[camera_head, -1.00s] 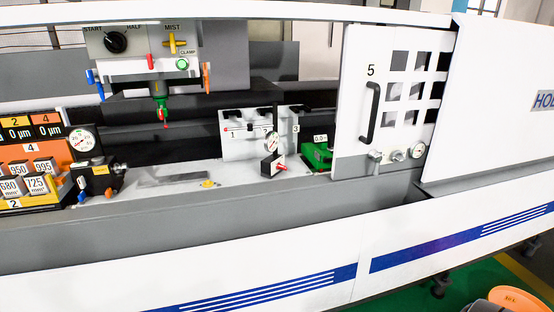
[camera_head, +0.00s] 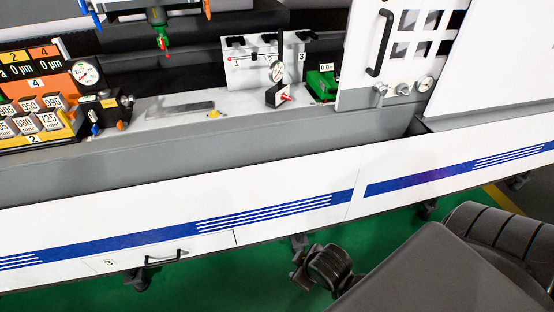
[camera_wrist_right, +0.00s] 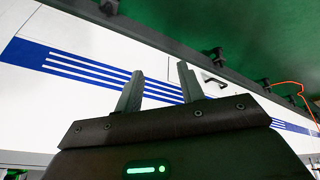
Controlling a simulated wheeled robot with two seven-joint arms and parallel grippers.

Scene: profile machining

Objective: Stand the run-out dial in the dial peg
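A small round dial (camera_head: 277,72) stands upright by a black block with a red knob (camera_head: 284,97), on the machine's grey bed. A second round dial (camera_head: 86,73) sits at the left, above a black block (camera_head: 105,108). I cannot tell for sure which is the run-out dial, and I cannot make out the dial peg. My right gripper (camera_wrist_right: 160,78) is open and empty in the right wrist view, its two fingers apart before the white, blue-striped machine front. It is well below and away from both dials. My left gripper is not in view.
A white panel (camera_head: 240,70) with black hooks stands behind the bed, a green box (camera_head: 320,84) beside it. A white door (camera_head: 357,60) with a black handle is at the right. Several number blocks fill an orange rack (camera_head: 28,80) at the left. The bed's middle is mostly clear.

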